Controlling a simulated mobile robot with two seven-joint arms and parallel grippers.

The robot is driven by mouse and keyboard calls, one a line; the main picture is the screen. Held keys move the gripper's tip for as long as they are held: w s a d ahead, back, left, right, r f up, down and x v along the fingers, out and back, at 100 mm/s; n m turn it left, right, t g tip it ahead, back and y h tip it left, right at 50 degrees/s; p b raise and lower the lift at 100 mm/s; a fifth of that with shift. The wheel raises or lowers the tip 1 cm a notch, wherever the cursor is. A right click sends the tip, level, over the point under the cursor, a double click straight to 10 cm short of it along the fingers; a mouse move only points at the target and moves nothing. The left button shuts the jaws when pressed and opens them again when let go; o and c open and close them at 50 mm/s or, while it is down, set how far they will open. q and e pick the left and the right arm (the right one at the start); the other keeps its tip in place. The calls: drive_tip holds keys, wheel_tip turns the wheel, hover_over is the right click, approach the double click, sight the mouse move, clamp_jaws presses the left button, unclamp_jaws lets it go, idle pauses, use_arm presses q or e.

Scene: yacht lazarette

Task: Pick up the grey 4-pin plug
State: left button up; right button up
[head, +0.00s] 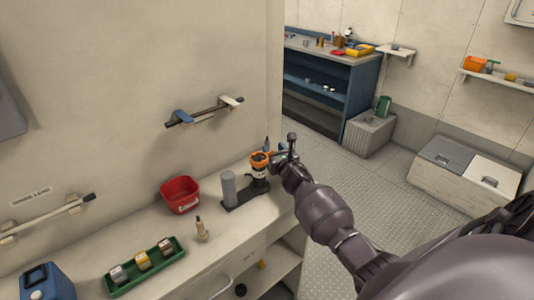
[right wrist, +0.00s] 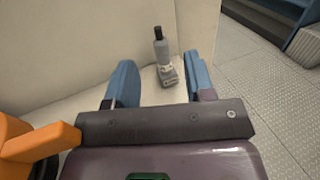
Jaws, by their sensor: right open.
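In the right wrist view a grey plug (right wrist: 162,56) with a black top stands upright on the pale counter near the wall. I take it for the grey 4-pin plug; its pins cannot be made out. My right gripper (right wrist: 160,75) is open, its two blue fingers apart with the plug seen between and beyond them, and nothing is held. In the head view the right gripper (head: 275,147) is over the far end of the counter, behind the orange-rimmed cup, and the plug cannot be clearly made out there. My left gripper is out of view.
An orange-rimmed dark cup (head: 259,162) stands close beside the right gripper, on a dark base with a grey cylinder (head: 229,187). A red bin (head: 180,195), a beige plug-like piece (head: 202,231) and a green tray (head: 172,258) with several pieces are nearer on the counter.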

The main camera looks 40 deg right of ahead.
sight(268, 141)
drive_tip(key=shift+x, duration=2.65)
clamp_jaws()
